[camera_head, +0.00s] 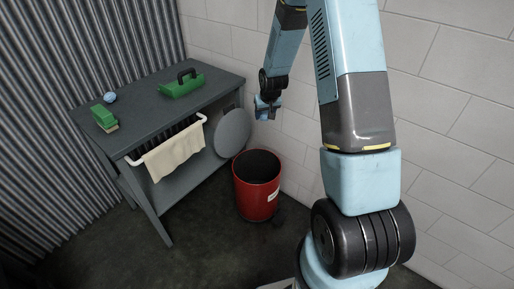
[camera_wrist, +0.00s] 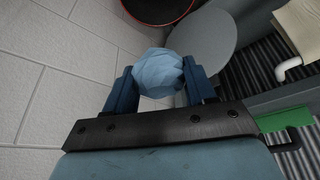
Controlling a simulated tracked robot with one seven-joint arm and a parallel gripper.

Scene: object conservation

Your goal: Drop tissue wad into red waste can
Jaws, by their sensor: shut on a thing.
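The red waste can (camera_head: 252,203) stands on the floor between the bench and the block wall. Its dark mouth is open and empty as far as I can see, and a label is on its side. My gripper (camera_head: 267,109) is in the air by the wall, above the can in the head view. In the wrist view, a pale blue faceted tissue wad (camera_wrist: 158,70) sits squeezed between both fingers. The can's red rim (camera_wrist: 186,17) shows at the top of that view, beyond the wad and cut off by the frame edge.
A dark bench (camera_head: 150,107) stands left of the can. It bears a green tray with a black handle (camera_head: 182,86), a green brush (camera_head: 104,118) and another blue wad (camera_head: 110,97). A beige towel (camera_head: 175,153) hangs on a white rail, and a grey disc (camera_head: 233,132) is at the bench's right end.

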